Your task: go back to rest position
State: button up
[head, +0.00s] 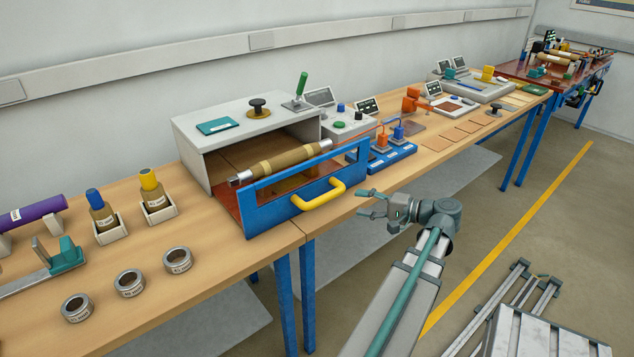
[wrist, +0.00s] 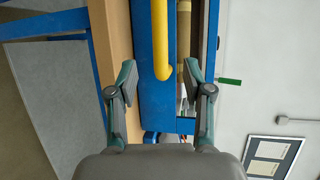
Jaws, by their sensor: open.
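My gripper (head: 372,204) is open and empty in the head view, just off the front edge of the long table. It is right of the yellow handle (head: 318,195) on the blue-framed front of the grey box, apart from it. In the wrist view, my gripper (wrist: 160,85) has its two fingers spread, with the yellow handle (wrist: 160,40) and the blue frame (wrist: 148,92) beyond them. Nothing is between the fingers. A brown bushing roll (head: 290,159) with metal ends lies across behind the blue frame.
The grey box (head: 215,165) stands on the wooden table (head: 215,240). A blue stand (head: 388,157) with small tools is right of it. Bottles and metal rings (head: 130,283) stand on the left. A grey cart (head: 545,335) is on the floor at lower right. Open floor lies before the table.

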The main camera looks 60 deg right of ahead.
notch_tip(320, 180, down, 14)
jog(key=w+a+g, duration=0.1)
jog(key=g, duration=0.4)
jog(key=w+a+f+n+g+y, duration=0.15)
jog(key=w+a+f+g, duration=0.3)
jog(key=a+f, duration=0.6)
jog(key=w+a+f+n+g+y, duration=0.1)
jog(key=w+a+f+n+g, duration=0.3)
jog(key=a+f, duration=0.6)
jog(key=s+a+f+n+g, duration=0.1)
jog(key=a+f+n+g, duration=0.35)
jog(key=a+f, duration=0.9)
jog(key=s+a+f+n+g+h, duration=0.2)
jog(key=s+a+n, duration=0.2)
jog(key=a, duration=0.5)
jog(key=s+a+f+n+g+h, duration=0.1)
jog(key=s+a+f+n+g, duration=0.1)
jog(key=s+a+n, duration=0.2)
jog(key=s+a, duration=0.3)
jog(key=a, duration=0.2)
jog(key=shift+s+a+f+g+h, duration=0.15)
jog(key=shift+a+g+h, duration=0.15)
jog(key=shift+a+h, duration=0.1)
